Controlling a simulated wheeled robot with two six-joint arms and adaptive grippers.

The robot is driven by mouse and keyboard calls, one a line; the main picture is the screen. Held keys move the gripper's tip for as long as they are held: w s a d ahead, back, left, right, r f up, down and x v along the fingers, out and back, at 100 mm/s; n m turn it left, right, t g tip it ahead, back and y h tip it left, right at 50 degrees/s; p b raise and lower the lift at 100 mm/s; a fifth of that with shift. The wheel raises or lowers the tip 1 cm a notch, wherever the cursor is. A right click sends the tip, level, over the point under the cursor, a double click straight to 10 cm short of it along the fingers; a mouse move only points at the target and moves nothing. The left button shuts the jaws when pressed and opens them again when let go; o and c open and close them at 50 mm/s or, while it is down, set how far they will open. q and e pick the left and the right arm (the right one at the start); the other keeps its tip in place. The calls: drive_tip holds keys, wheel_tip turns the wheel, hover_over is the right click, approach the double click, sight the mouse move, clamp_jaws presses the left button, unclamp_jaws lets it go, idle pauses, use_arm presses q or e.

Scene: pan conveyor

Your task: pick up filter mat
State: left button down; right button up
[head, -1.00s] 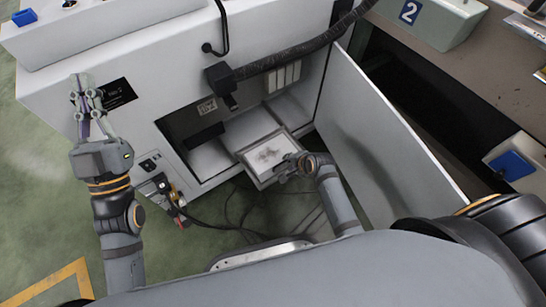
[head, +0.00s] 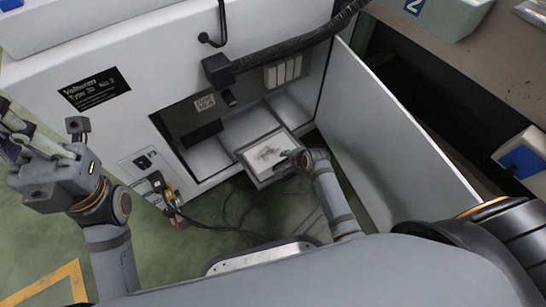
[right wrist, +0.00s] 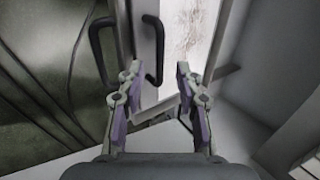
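The filter mat (head: 265,152) is a pale sheet with a grey dirty patch. It lies in a grey framed drawer (head: 262,182) pulled out at the cabinet opening. It also shows in the right wrist view (right wrist: 190,28), just past the fingertips. My right gripper (right wrist: 157,75) is open, its two fingers apart on either side of a black drawer handle (right wrist: 152,50). In the head view, my right gripper (head: 291,162) is over the drawer's right front edge, partly hidden by its own wrist. My left gripper (head: 22,130) is raised at the left edge, away from the mat, partly cut off.
The white cabinet (head: 130,60) surrounds the opening. Its open door (head: 395,130) stands to the right of my right arm. A black hose (head: 290,50) runs across above the opening. Cables (head: 215,222) lie on the green floor below the drawer.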

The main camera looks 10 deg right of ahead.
drive_tip(key=shift+x, duration=1)
drive_tip(key=shift+s, duration=0.1)
clamp_jaws()
